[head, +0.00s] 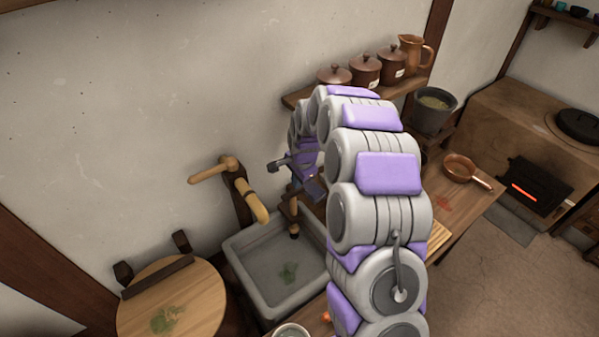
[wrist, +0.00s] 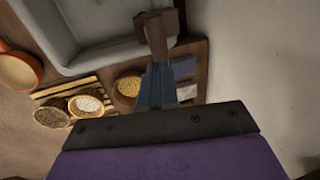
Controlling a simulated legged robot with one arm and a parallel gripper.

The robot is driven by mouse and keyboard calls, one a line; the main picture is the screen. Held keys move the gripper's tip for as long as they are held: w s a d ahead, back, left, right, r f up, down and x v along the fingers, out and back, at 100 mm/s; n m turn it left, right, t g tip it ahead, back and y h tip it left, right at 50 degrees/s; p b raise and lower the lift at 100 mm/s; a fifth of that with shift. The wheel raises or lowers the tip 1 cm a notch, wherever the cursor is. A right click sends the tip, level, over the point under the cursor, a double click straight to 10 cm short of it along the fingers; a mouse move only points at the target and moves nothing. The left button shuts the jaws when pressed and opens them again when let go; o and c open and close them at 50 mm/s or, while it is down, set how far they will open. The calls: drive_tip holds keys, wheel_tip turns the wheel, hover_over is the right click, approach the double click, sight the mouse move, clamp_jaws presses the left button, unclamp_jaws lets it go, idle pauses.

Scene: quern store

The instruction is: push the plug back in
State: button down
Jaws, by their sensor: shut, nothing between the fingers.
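A brown wooden piece (wrist: 155,36), which may be the plug, stands at the rim of the grey stone sink (wrist: 90,42) in the wrist view. In the head view my arm arches over the sink's right side and hides much of the gripper. Any plug hole is not visible.
A wooden tap (head: 240,188) stands at the wall behind the sink. A round wooden board (head: 195,290) is at the left. A shelf with lidded jars (head: 365,70) is above. A copper pan (head: 460,168) is at the right. Bowls (wrist: 85,104) show in the wrist view.

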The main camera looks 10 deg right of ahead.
sight(296, 195)
drive_tip(key=f, duration=0.2)
drive_tip(key=a+f, duration=0.1)
drive_tip(key=shift+w+f, duration=0.15)
drive_tip(key=shift+w, duration=0.15)
drive_tip(key=shift+d, duration=0.3)
drive_tip(key=shift+f, duration=0.1)
wheel_tip(296, 195, down, 3)
drive_tip(key=shift+s+f, duration=0.1)
drive_tip(key=shift+f, duration=0.05)
drive_tip(key=shift+s+a+f, duration=0.1)
drive_tip(key=shift+s+f, duration=0.05)
drive_tip(key=shift+f, duration=0.1)
